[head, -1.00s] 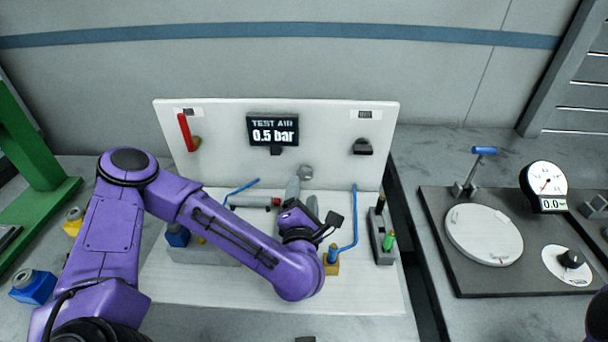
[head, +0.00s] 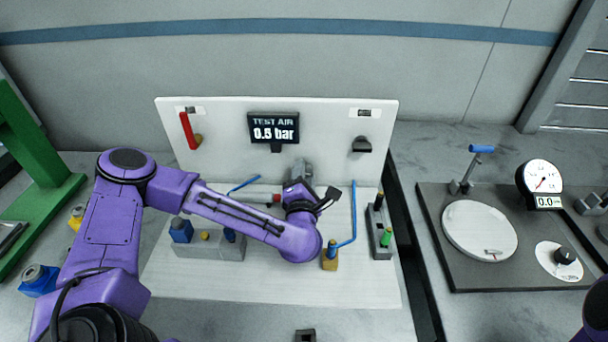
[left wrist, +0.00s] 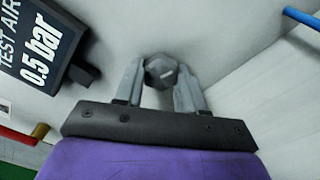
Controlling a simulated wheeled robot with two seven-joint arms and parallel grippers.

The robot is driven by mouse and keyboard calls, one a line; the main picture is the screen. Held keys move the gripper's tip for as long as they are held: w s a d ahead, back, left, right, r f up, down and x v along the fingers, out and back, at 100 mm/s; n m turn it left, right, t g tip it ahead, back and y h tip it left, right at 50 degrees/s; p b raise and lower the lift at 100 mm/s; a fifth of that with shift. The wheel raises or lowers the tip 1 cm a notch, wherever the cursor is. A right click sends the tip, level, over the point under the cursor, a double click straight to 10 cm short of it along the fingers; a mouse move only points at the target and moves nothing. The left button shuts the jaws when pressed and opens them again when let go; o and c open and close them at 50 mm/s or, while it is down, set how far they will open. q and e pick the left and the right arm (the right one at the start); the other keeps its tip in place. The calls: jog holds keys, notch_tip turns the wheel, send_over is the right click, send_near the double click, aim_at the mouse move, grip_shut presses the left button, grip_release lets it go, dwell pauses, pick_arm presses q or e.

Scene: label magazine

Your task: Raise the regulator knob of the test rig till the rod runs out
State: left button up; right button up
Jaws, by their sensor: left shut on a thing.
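The test rig is a white panel and base (head: 330,130) with a display (head: 273,128) reading "TEST AIR 0.5 bar"; it also shows in the left wrist view (left wrist: 38,45). The grey regulator knob (left wrist: 161,71) is on the panel below the display. My left gripper (left wrist: 160,78) is shut on the knob, one finger on each side. In the head view my left gripper (head: 303,172) is mostly behind my wrist. A small red piece (head: 275,198) shows beside my wrist; whether it is part of the rod's cylinder I cannot tell. My right gripper is not in view.
A red lever (head: 188,130) is at the panel's left and a black fitting (head: 362,146) at its right. Blue tubing (head: 354,210) and a grey block with green and black pieces (head: 381,245) stand right of my wrist. A dial-gauge plate (head: 470,275) is further right.

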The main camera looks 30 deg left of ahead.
pick_arm(q)
jog(key=shift+r+m, duration=0.15)
jog(key=shift+m, duration=1.25)
jog(key=o, duration=1)
jog(key=shift+o, duration=0.2)
jog(key=shift+s, duration=0.1)
jog(key=b+v, duration=0.1)
jog(key=v, duration=0.2)
jog(key=b+v, duration=0.1)
jog(key=v, duration=0.2)
jog(key=b+v, duration=0.1)
jog(key=v, duration=0.2)
jog(key=shift+s+d+f, duration=0.15)
jog(key=shift+d+f, duration=0.1)
jog(key=shift+s+d+r, duration=0.1)
jog(key=shift+s, duration=0.4)
